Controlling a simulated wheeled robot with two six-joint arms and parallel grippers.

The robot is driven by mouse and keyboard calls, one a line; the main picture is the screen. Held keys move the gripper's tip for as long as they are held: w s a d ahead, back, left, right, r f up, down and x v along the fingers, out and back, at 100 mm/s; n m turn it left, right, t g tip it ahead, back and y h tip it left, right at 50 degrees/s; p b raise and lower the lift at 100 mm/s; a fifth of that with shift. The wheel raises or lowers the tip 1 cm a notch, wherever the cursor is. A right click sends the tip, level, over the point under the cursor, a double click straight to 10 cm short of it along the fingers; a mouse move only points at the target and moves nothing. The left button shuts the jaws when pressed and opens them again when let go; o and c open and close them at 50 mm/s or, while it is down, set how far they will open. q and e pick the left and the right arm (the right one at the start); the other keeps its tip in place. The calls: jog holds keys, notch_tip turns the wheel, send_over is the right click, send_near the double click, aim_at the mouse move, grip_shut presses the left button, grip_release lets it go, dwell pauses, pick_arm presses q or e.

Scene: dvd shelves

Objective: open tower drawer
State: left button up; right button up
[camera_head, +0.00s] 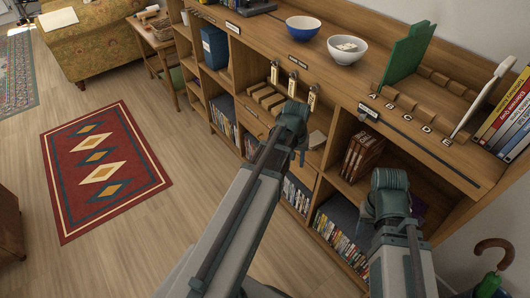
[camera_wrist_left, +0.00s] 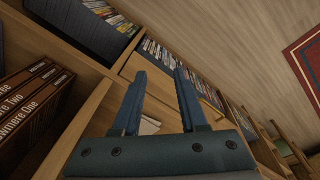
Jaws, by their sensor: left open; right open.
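The long wooden shelf unit has a middle column with a plain wooden drawer-like front (camera_head: 251,117), partly hidden by my left arm. In the left wrist view, my left gripper (camera_wrist_left: 160,72) is open with nothing between its fingers. Its two blue-grey fingers point toward a pale wooden front (camera_wrist_left: 185,92), which shows between and beside them. I cannot tell whether they touch it. In the head view, my left gripper (camera_head: 300,152) is at the middle column, below the hanging tags. My right gripper (camera_head: 388,188) is in front of the right-hand shelves, its fingers mostly hidden.
Shelves of DVDs (camera_head: 342,240) lie below. A brown boxed set (camera_head: 361,157) stands in a right compartment and in the left wrist view (camera_wrist_left: 30,108). Two bowls (camera_head: 347,50) and a lettered wooden rack (camera_head: 405,115) sit on top. The floor left of the unit is clear around a red rug (camera_head: 103,168).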

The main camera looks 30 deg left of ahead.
pick_arm(q)
jog(key=w+a+n, duration=0.5)
jog(key=w+a, duration=0.1)
jog(key=a, duration=0.4)
jog(key=w+a+n, duration=0.4)
jog(key=w+a, duration=0.1)
jog(key=a, duration=0.5)
notch_tip(320, 180, down, 13)
jog(key=w+b, duration=0.2)
jog(key=b, duration=1.1)
jog(key=shift+w+d+f+t, duration=0.2)
jog(key=shift+w+d+t, duration=0.1)
jog(key=shift+t, duration=0.1)
jog(key=shift+c, duration=0.2)
grip_shut()
jog(key=shift+s, duration=0.1)
